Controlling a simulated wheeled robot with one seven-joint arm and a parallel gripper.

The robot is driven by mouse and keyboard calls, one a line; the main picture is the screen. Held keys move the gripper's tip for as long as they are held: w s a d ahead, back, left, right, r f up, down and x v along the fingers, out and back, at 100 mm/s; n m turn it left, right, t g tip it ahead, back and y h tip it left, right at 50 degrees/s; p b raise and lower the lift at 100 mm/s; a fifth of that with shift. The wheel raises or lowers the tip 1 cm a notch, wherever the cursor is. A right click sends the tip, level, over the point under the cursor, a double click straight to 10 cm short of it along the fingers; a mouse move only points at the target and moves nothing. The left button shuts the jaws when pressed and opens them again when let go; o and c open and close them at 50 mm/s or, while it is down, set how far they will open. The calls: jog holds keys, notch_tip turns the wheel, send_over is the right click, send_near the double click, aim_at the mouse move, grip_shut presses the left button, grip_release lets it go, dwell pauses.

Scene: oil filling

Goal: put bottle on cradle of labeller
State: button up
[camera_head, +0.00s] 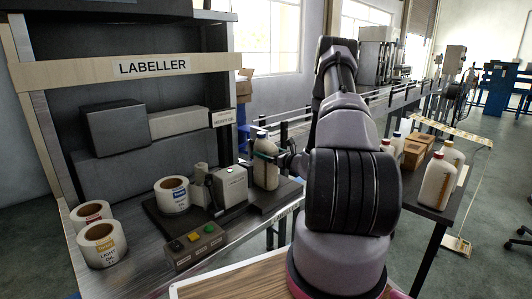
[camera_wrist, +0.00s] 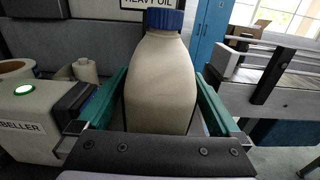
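The bottle (camera_head: 264,174) is beige with a blue cap and stands upright at the right of the small labeller machine (camera_head: 231,188). My gripper (camera_head: 268,154) is around its body from the right. In the wrist view the bottle (camera_wrist: 160,85) fills the middle, and the green fingers of my gripper (camera_wrist: 162,75) lie close along both its sides, seemingly touching near their tips. The labeller (camera_wrist: 25,118) with its green light is at the left there. The bottle's base is hidden in the wrist view. I cannot tell whether it rests fully on the cradle, which is not clearly visible.
Label rolls (camera_head: 172,194) stand on the metal bench, with a button box (camera_head: 195,245) at its front. A shelf frame rises behind. A conveyor (camera_wrist: 268,90) lies behind right.

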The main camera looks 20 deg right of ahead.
jog(key=shift+s+r, duration=0.1)
jog(key=shift+r, duration=0.05)
jog(key=v, duration=1.1)
jog(key=s+a+r+n+g+y, duration=0.3)
jog(key=s+a+r+n+g, duration=0.25)
jog(key=a+r+n, duration=0.4)
jog(key=s+a+r+n+g+y, duration=0.35)
jog(key=a+r+n+g, duration=0.35)
jog(key=a+r, duration=0.4)
jog(key=s+r+n+t+h, duration=0.1)
jog(key=s+r+n+h, duration=0.4)
jog(key=s, duration=0.3)
jog(key=s+a+r+n+t+h, duration=0.1)
jog(key=s+r+n+h, duration=0.4)
jog(key=s, duration=0.4)
notch_tip(320, 180, up, 2)
jog(key=shift+a+r+n+t+h, duration=0.25)
jog(key=shift+a+n+t+h, duration=0.1)
jog(key=shift+n, duration=0.3)
